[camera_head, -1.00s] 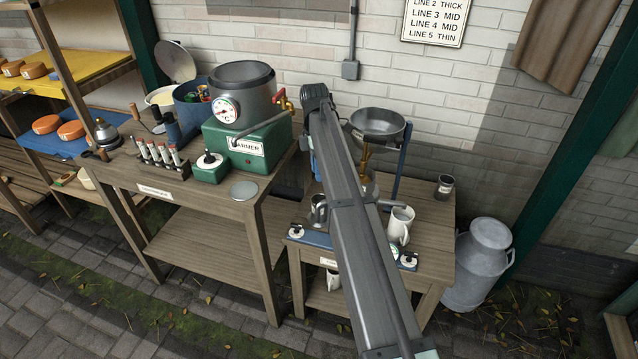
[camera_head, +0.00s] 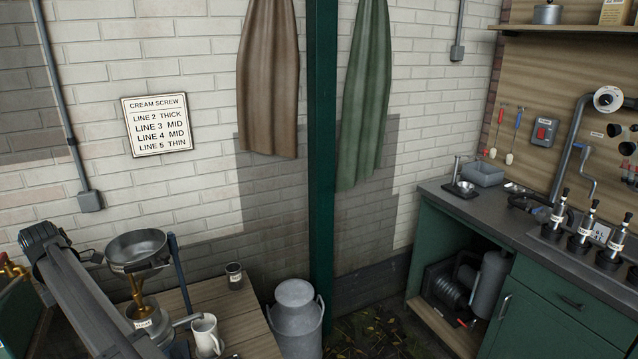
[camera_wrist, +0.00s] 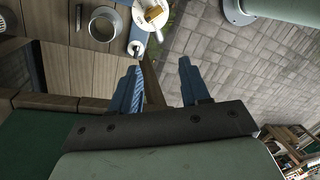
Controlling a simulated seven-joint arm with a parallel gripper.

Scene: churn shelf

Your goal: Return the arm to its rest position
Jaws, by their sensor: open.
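My gripper (camera_wrist: 158,88) shows in the wrist view with its two blue fingers apart and nothing between them. It hangs beside a wooden bench edge, with grey paving below. In the head view my arm reaches across the lower left, and the gripper itself is hidden there. The small wooden table (camera_head: 238,314) is partly behind my arm. On it stand a separator with a steel bowl (camera_head: 137,250), a white jug (camera_head: 206,334) and a dark labelled tin (camera_head: 234,275).
A milk churn (camera_head: 294,322) stands right of the table, near a green post (camera_head: 322,170). A wall sign (camera_head: 157,124) hangs above. The wrist view shows open paving (camera_wrist: 240,75).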

